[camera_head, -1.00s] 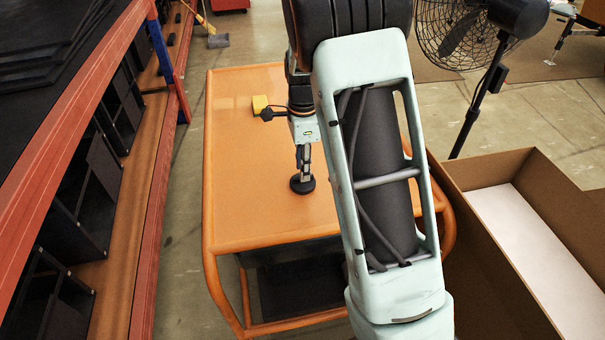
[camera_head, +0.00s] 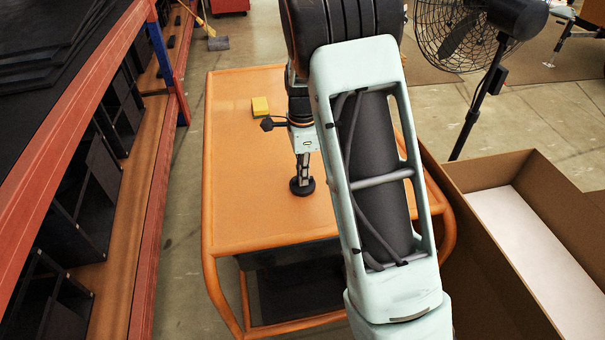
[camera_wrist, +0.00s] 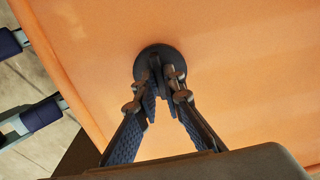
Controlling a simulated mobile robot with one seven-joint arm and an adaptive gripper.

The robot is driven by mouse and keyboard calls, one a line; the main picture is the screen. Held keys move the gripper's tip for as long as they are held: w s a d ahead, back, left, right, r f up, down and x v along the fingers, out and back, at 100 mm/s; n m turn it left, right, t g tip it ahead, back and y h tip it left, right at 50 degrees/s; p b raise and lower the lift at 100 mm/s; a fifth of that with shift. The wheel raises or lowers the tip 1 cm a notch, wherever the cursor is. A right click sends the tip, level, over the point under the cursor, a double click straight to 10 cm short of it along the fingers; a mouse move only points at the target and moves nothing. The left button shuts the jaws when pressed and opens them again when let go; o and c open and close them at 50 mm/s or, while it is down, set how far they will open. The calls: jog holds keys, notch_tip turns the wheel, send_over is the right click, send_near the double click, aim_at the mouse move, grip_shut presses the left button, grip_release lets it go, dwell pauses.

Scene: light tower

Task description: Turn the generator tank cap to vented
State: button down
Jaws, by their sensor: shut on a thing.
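The black round tank cap (camera_head: 302,187) sits on the flat orange top of the generator (camera_head: 255,220). In the wrist view the cap (camera_wrist: 158,60) is a dark disc with a raised grip across its middle. My gripper (camera_head: 302,178) points down at the cap from above. In the wrist view my gripper (camera_wrist: 162,80) has its two fingers closed in on the cap's raised grip, one on each side. The fingers hide part of the grip. I cannot read any marking on the cap.
A small yellow block (camera_head: 260,107) lies on the orange top behind my gripper. Red-orange shelving (camera_head: 120,150) stands at the left. An open cardboard box (camera_head: 530,230) is at the right, with a black fan (camera_head: 470,60) behind it. The orange top around the cap is clear.

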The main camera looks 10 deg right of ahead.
jog(key=shift+n, duration=0.3)
jog(key=n, duration=0.4)
jog(key=shift+n+p, duration=0.3)
jog(key=shift+p, duration=0.1)
jog(key=n, duration=0.5)
jog(key=shift+n, duration=0.3)
jog(key=n, duration=0.3)
jog(key=shift+p, duration=0.35)
jog(key=shift+n, duration=2)
jog(key=c, duration=2)
grip_release()
jog(key=shift+c, duration=0.2)
